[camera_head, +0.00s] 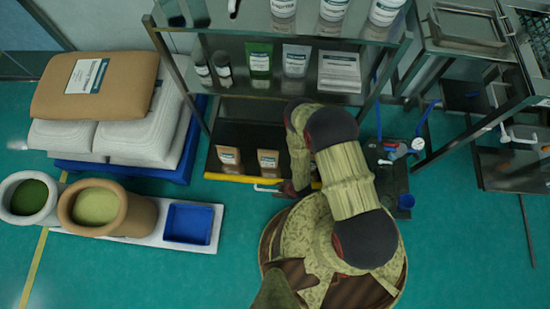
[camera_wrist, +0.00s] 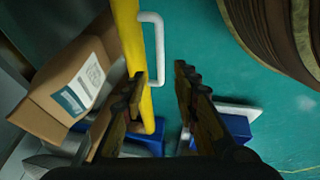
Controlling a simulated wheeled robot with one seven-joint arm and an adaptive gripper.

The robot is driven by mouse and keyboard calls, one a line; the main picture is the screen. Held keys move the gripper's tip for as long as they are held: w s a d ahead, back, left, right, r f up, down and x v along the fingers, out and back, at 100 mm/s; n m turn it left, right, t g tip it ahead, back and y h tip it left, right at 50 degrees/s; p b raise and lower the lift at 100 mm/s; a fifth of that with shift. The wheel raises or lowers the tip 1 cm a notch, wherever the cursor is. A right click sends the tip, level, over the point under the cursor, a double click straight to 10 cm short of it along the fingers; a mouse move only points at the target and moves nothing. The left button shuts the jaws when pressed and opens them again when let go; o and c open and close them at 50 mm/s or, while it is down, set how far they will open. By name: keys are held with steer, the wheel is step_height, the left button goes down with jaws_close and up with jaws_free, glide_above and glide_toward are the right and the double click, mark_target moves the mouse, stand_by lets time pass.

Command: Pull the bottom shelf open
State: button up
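The bottom shelf (camera_head: 245,136) is a dark board with a yellow front bar (camera_head: 235,179), and brown packages stand on it. A white U-shaped handle (camera_head: 267,188) sticks out from the bar. In the wrist view the yellow bar (camera_wrist: 132,40) runs up the left side, and the white handle (camera_wrist: 160,50) lies just ahead of my gripper (camera_wrist: 160,74). My gripper is open, with one finger near the bar and the other over the floor on the right. I cannot tell whether the handle's near end is between the fingertips. In the head view my arm mostly hides my gripper (camera_head: 291,189).
Upper shelves hold bottles and packages. Stacked sacks (camera_head: 100,85) stand on a blue pallet at left. Two open sacks (camera_head: 120,217) and a blue bin (camera_head: 189,224) stand in front. A table frame (camera_head: 510,105) is at right.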

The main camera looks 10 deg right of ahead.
steer(key=shift+v, duration=1.1)
